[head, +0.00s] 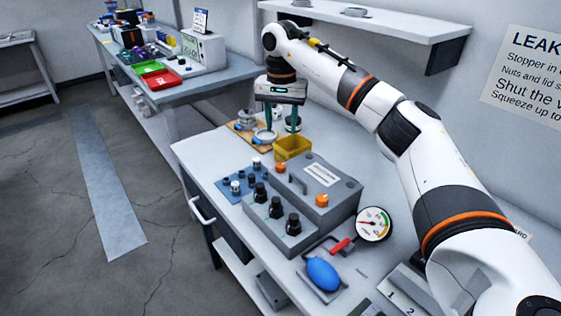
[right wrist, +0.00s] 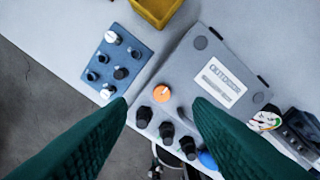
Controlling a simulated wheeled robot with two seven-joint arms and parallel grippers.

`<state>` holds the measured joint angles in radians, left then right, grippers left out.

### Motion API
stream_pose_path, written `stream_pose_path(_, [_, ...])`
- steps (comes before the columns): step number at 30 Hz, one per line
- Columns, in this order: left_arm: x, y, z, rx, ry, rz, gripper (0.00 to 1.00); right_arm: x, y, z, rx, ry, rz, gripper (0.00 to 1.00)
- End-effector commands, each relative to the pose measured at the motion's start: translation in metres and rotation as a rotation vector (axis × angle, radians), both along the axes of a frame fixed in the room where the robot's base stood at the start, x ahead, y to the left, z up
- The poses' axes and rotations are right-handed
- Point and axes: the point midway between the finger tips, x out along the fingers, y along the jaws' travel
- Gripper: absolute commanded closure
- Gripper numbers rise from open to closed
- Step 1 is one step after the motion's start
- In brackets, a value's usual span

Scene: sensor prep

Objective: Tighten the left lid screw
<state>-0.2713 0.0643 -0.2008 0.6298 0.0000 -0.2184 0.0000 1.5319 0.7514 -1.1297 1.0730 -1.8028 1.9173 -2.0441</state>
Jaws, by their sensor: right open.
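A grey box (head: 315,185) with a labelled lid sits on the bench. The left lid screw (head: 281,168) is an orange knob at the lid's left front corner. A second orange screw (head: 321,200) is at the right. My right gripper (head: 282,122) is open and empty, pointing down above the bench. In the right wrist view, the left lid screw (right wrist: 161,93) shows between the green fingertips (right wrist: 160,101), well below them. The second screw is not visible there, and the right finger covers part of the box. My left gripper is not in view.
Several black knobs (head: 276,208) stand along the box's front. A blue plate (head: 233,186) with fittings is left of it, and a yellow bin (head: 292,148) behind. A gauge (head: 374,224), red-handled valve (head: 341,245) and blue bulb (head: 324,274) lie to the right. A shelf (head: 370,22) overhangs the back.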

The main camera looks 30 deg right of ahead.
Motion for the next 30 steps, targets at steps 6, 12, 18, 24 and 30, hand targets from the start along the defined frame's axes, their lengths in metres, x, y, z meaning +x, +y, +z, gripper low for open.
stream_pose_path(6, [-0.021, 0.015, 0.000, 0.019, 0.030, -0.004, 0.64, -0.002, -0.001, -0.022, -0.005, 0.007, 0.002, 0.53])
stream_pose_path(12, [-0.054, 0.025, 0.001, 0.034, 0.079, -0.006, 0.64, -0.002, 0.000, -0.063, -0.003, 0.005, 0.002, 0.53])
stream_pose_path(18, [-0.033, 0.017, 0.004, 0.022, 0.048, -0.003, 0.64, -0.003, 0.001, -0.097, -0.002, 0.004, 0.002, 0.53])
stream_pose_path(24, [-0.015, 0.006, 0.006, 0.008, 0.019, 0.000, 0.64, -0.002, 0.001, -0.114, -0.002, 0.001, 0.002, 0.53])
stream_pose_path(30, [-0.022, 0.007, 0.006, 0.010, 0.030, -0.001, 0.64, -0.002, 0.001, -0.117, -0.001, 0.000, 0.002, 0.53])
